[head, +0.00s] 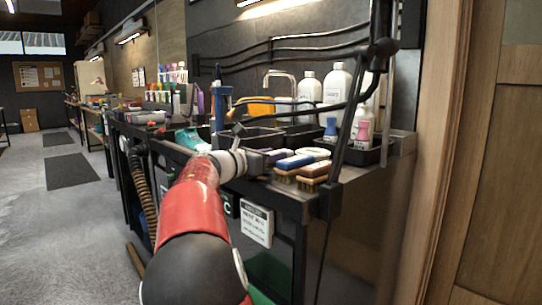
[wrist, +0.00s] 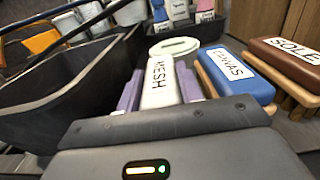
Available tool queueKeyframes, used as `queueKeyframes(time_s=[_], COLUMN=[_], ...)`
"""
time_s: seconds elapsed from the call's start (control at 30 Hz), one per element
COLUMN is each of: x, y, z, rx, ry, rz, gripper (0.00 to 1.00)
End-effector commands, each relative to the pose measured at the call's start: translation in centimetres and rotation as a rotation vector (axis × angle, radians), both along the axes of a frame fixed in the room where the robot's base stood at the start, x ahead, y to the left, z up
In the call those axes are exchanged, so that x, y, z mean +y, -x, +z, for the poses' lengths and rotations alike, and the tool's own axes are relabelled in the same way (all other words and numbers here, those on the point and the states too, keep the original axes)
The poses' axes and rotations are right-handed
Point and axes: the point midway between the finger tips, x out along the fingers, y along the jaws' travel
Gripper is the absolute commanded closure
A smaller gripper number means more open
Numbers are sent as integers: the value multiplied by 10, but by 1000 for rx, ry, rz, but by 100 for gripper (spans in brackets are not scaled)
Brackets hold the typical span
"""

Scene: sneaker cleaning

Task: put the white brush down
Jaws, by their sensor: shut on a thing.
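The white brush (wrist: 158,88), labelled MESH, lies between the two purple fingers of my gripper (wrist: 160,76) in the wrist view. The fingers are shut on its sides, and its label faces up. Its underside is hidden, so I cannot tell whether it touches the counter. In the head view my gripper (head: 268,157) is at the counter's front edge, left of the blue brush, and the white brush cannot be made out there.
A blue CANVAS brush (wrist: 236,74) and a brown SOLE brush (wrist: 288,62) stand close on the right. A white oval piece (wrist: 174,48) lies just behind. A dark basin (wrist: 70,82) is on the left. Bottles (head: 337,84) stand at the back.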

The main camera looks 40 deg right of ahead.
Motion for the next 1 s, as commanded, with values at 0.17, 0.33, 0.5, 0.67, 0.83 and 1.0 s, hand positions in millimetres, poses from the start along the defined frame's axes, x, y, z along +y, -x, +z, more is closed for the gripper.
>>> queueKeyframes(time_s=[0.17,0.33,0.5,0.67,0.83,1.0], x=[0,0,0,10,44,80], y=[0,0,0,0,2,5], z=[-2,-2,-2,-1,-1,-1], rx=[0,0,0,0,0,0], ry=[0,0,0,-1,-2,-2], rz=[0,0,0,4,6,4], gripper=[52,42,42,42,42,42])
